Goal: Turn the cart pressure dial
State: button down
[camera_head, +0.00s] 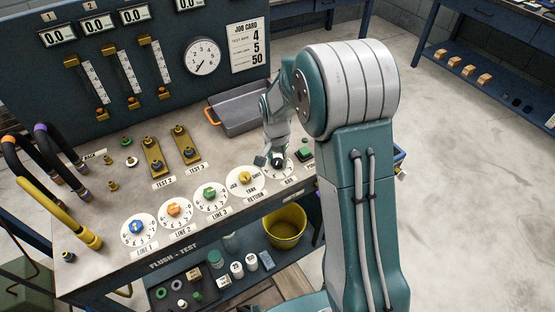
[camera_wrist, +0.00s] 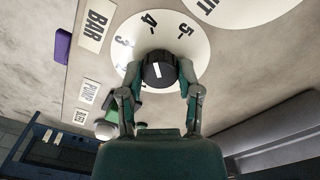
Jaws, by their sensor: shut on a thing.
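The pressure dial's black knob (camera_wrist: 158,69) stands on a white numbered disc (camera_wrist: 200,60) beside a BAR label (camera_wrist: 95,31). My gripper (camera_wrist: 160,74) is shut on the knob, one finger on each side. A white mark on the knob's top lies nearly upright in the wrist view, roughly in line with the 4. In the head view my gripper (camera_head: 270,160) is over the dial disc (camera_head: 284,174) at the bench's right end. There the knob is mostly hidden. A round gauge (camera_head: 203,57) and a job card (camera_head: 247,46) reading 4, 5, 50 are on the back panel.
A yellow and white dial (camera_head: 245,179) and the LINE 3 dial (camera_head: 211,197) sit left of my gripper. A green button (camera_head: 305,153) is close on its right. A grey tray (camera_head: 240,115) lies behind. A yellow bucket (camera_head: 287,226) stands on the shelf below.

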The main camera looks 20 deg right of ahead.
aim_at(276, 161)
jog(key=shift+c, duration=1.5)
grip_release()
jog(key=shift+f, duration=0.1)
jog(key=shift+a, duration=0.1)
notch_tip(276, 161, up, 12)
jog(key=shift+w+a, duration=0.15)
jog(key=shift+w, duration=0.05)
jog(key=s+r+n+t, duration=0.3)
jog(key=s+r+n, duration=0.1)
jog(key=s, duration=0.8)
jog(key=s+r+n+t, duration=0.2)
jog(key=s+r, duration=0.5)
jog(key=s, duration=0.6)
jog(key=shift+s+d+n+t, duration=0.25)
jog(key=shift+n+t, duration=0.15)
jog(key=shift+n, duration=0.5)
